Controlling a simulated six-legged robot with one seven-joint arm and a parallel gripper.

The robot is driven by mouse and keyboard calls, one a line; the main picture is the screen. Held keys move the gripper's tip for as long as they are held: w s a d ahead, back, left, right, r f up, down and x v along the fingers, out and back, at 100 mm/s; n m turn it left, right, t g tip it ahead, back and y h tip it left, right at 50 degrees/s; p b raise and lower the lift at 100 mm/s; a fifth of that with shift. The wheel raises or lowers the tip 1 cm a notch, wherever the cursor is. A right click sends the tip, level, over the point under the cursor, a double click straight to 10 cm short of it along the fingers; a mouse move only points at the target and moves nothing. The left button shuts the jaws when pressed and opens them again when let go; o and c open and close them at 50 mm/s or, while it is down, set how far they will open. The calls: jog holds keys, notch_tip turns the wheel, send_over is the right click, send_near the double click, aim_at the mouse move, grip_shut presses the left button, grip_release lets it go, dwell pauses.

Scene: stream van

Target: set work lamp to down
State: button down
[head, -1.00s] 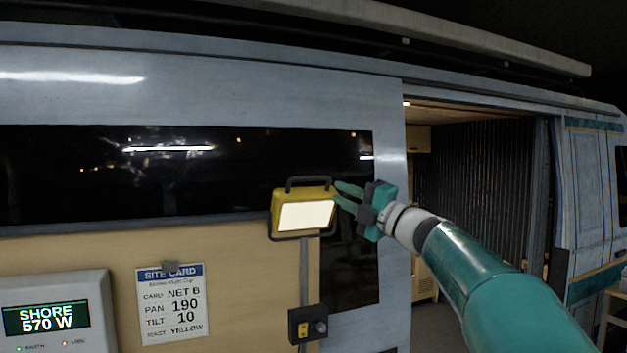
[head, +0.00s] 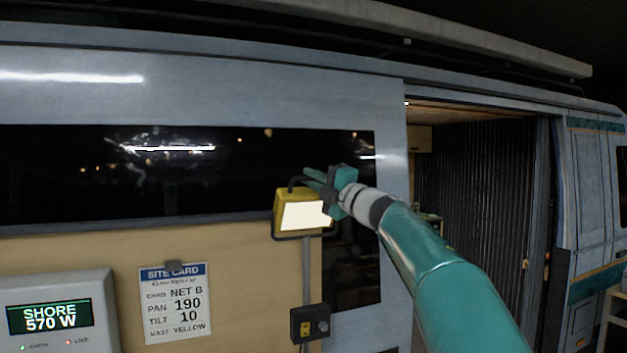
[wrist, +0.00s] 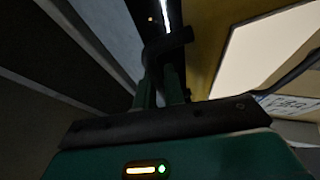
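The yellow work lamp (head: 284,208), with a lit white face, stands on a grey pole in front of the van wall. Its dark handle is on top, partly hidden by my gripper (head: 312,179). My gripper is at the lamp's upper right, its fingers reaching left toward the handle. The wrist view shows the handle (wrist: 166,44) across the fingertips and the yellow housing (wrist: 208,35) to their right. The two fingers (wrist: 160,88) show a narrow gap between them. I cannot tell whether they touch the handle.
A black switch box (head: 310,324) with a knob is on the pole below the lamp. A site card (head: 175,302) and a grey power display unit (head: 60,310) are on the panel at left. The van's side doorway (head: 470,200) is open at right.

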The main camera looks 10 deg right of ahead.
jog(key=shift+f, duration=0.1)
dwell(0.3)
jog(key=shift+s+d+f+n+t+y, duration=0.25)
jog(key=shift+s+f+n+t+y, duration=0.2)
jog(key=shift+s+f+n+y, duration=0.55)
jog(key=shift+s+d+f+n+t+y, duration=0.2)
jog(key=shift+s+f+n+t+y, duration=0.5)
jog(key=shift+y, duration=0.6)
jog(key=shift+w+g, duration=0.1)
jog(key=shift+g, duration=0.15)
jog(key=c, duration=1.8)
grip_release()
jog(key=v, duration=1.3)
jog(key=shift+s+d+f, duration=0.15)
jog(key=shift+s+d, duration=0.05)
jog(key=shift+s, duration=0.05)
